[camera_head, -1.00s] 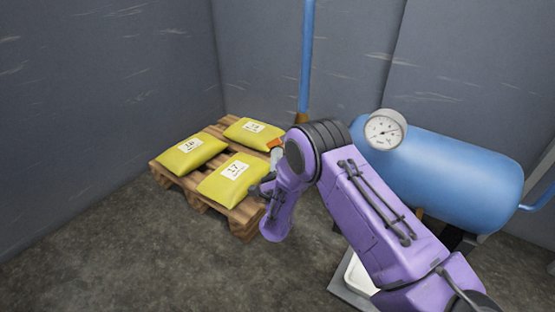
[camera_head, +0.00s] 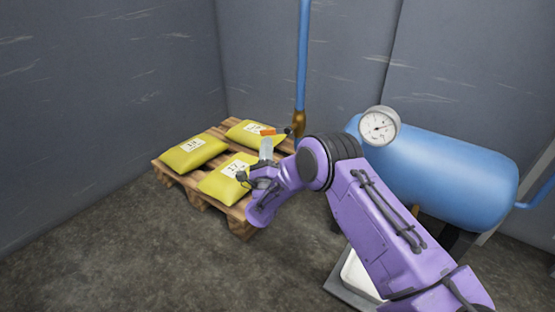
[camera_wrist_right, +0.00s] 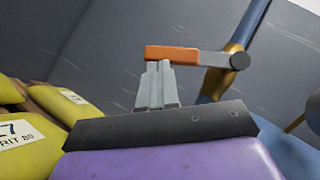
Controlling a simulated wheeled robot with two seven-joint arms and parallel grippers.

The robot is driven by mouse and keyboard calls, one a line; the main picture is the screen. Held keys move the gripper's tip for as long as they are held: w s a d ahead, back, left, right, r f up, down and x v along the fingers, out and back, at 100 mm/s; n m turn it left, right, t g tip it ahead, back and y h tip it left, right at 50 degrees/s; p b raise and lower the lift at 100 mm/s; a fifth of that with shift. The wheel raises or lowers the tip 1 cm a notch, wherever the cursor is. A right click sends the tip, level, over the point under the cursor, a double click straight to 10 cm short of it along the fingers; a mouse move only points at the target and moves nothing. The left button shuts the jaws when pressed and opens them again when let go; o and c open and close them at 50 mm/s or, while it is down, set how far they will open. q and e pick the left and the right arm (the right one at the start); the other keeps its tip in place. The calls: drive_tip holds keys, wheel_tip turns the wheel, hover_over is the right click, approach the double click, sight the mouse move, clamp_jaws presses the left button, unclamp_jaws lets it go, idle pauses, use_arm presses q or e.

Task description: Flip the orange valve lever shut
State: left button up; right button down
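The orange valve lever (camera_head: 267,131) sticks out to the left from the blue pipe (camera_head: 303,50) in the head view. In the right wrist view the orange grip (camera_wrist_right: 172,53) joins a grey shank that runs to a dark round hub on the brass valve body (camera_wrist_right: 232,48). My right gripper (camera_head: 266,143) is at the lever. Its grey fingers (camera_wrist_right: 158,65) are together in the wrist view, their tips overlapping the lower edge of the orange grip. I cannot tell whether they touch it. My left gripper is out of view.
A wooden pallet (camera_head: 236,216) with yellow sacks (camera_head: 192,152) lies behind the gripper at left. A blue tank (camera_head: 450,175) and a round gauge (camera_head: 380,126) stand at right. Grey walls close in the back. The floor at front left is clear.

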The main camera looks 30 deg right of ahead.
sight(262, 135)
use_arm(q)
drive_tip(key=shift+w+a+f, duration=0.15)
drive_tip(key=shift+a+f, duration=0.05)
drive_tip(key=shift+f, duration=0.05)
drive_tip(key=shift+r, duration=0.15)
use_arm(e)
drive_tip(key=shift+w+r+m+h+p, duration=0.3)
drive_tip(key=shift+w+r, duration=0.15)
drive_tip(key=shift+r, duration=0.3)
drive_tip(key=shift+w+r+m+h+p, duration=0.25)
drive_tip(key=shift+w+r, duration=0.2)
drive_tip(key=shift+r, duration=0.3)
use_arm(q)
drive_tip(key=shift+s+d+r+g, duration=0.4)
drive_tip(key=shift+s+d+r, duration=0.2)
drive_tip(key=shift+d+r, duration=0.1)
use_arm(e)
drive_tip(key=shift+w+a, duration=0.15)
